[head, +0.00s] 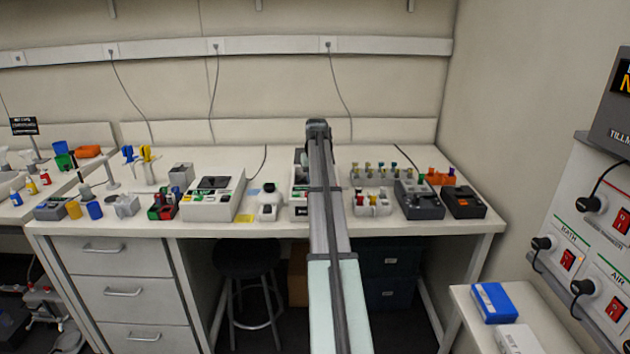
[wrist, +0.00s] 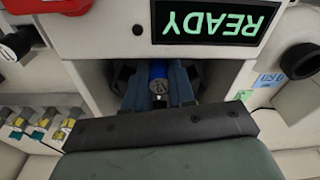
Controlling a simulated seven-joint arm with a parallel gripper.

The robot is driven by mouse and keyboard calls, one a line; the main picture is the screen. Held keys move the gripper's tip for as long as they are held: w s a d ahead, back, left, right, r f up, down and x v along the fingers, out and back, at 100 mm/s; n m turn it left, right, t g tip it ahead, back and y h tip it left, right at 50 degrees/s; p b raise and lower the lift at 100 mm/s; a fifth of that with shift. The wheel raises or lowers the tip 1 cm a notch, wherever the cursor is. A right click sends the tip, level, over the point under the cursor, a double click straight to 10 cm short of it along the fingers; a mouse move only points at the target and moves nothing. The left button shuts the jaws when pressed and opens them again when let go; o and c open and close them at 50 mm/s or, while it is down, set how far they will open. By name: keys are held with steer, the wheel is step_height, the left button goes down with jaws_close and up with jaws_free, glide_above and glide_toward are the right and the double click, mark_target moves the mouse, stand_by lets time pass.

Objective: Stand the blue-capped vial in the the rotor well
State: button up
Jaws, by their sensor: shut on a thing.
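The rotor well cannot be made out; the fingers and vial cover much of the recess. In the head view my arm covers most of the white machine (head: 299,200), and the fingers and vial are hidden.
In the head view a white instrument (head: 214,196) stands left of my arm; a vial rack (head: 375,203) and dark boxes (head: 420,201) stand right.

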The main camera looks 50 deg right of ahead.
steer(key=shift+f, duration=0.1)
steer(key=o, duration=0.9)
steer(key=shift+r, duration=3.5)
